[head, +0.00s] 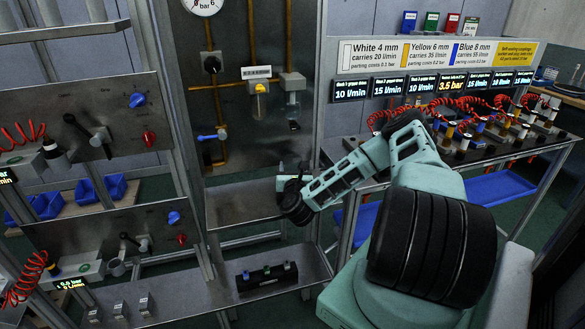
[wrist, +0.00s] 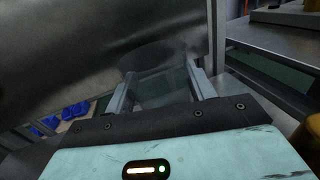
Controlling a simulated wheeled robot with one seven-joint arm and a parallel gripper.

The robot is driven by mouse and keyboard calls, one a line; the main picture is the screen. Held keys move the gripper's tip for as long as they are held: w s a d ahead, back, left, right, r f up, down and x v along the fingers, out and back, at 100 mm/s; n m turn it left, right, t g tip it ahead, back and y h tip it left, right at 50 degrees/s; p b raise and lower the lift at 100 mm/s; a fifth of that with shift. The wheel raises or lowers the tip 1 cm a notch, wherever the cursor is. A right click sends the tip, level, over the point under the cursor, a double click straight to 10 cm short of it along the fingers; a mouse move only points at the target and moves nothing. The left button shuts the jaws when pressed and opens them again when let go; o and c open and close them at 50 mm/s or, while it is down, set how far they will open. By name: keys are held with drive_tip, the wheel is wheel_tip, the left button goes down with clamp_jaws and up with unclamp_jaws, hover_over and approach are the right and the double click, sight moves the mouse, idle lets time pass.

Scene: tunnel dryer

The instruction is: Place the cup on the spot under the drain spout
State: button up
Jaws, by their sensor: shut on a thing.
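My gripper (head: 284,184) is at the right part of the grey metal shelf (head: 235,204), below the filter bowl with the drain spout (head: 294,112). In the wrist view my gripper (wrist: 160,88) has its two fingers on either side of a clear, smoky cup (wrist: 160,76) and is shut on it. The cup's rim shows as a faint dark ellipse. In the head view the cup is too small and too covered by the gripper to make out. I cannot tell whether its base touches the shelf. The marked spot is not distinguishable.
A grey back panel with brass pipes and a gauge (head: 203,5) stands behind the shelf. A blue-handled valve (head: 212,136) is to the left. A lower shelf holds a black rack (head: 266,277). Red coiled hoses (head: 400,114) and displays are at the right.

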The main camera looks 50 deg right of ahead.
drive_tip(key=o, duration=1)
drive_tip(key=shift+f, duration=0.1)
drive_tip(key=shift+r, duration=0.25)
drive_tip(key=b+v, duration=0.3)
drive_tip(key=v, duration=0.8)
drive_tip(key=shift+s+a+f, duration=0.1)
drive_tip(key=shift+f, duration=0.05)
drive_tip(key=shift+s+a, duration=0.25)
